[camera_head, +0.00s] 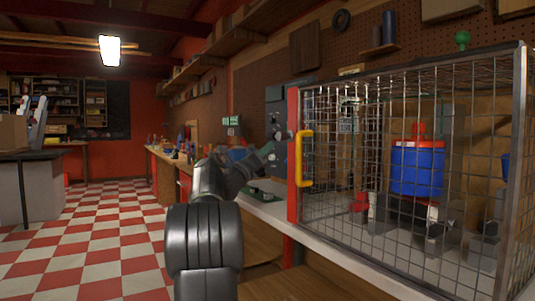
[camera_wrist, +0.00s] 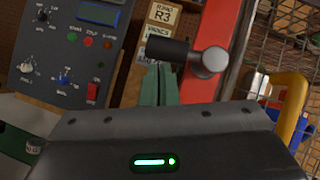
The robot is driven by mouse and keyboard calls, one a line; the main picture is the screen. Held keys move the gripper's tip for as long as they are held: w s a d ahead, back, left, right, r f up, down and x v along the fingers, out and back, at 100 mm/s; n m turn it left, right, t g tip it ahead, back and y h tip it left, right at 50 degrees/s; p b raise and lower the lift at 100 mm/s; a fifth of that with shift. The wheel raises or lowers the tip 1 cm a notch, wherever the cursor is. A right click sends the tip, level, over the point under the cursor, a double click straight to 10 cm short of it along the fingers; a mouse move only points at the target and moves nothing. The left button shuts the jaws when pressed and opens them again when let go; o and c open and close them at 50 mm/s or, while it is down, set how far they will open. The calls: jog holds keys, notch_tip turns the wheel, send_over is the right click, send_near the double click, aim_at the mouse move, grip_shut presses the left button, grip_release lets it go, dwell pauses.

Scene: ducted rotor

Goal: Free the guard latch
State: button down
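The guard is a wire-mesh cage (camera_head: 400,170) with a red post (camera_head: 293,150) and a yellow handle (camera_head: 305,158) at its left edge. The guard latch (camera_wrist: 205,58), a dark grey bar with a thick round knob at its right end, lies across the red post (camera_wrist: 225,45) in the wrist view. My gripper (camera_wrist: 158,72) has green fingers close together, with no clear gap between them. In the head view my gripper (camera_head: 270,155) is left of the red post, partly hidden by my arm.
A grey control panel (camera_wrist: 65,45) with knobs, buttons and a red switch is close on the left. A blue drum-like part (camera_head: 417,168) stands inside the cage. The workbench (camera_head: 345,252) runs along the wall. The checkered floor (camera_head: 90,235) on the left is clear.

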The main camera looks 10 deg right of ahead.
jog(key=shift+w+a+r, duration=0.1)
jog(key=shift+w+r, duration=0.05)
jog(key=shift+r, duration=0.15)
dwell(0.4)
jog(key=s+a+f+b, duration=0.2)
jog(key=s+a+f, duration=0.1)
jog(key=a+f, duration=0.5)
jog(key=shift+a+f, duration=0.25)
jog(key=shift+f, duration=0.65)
jog(key=shift+b, duration=0.3)
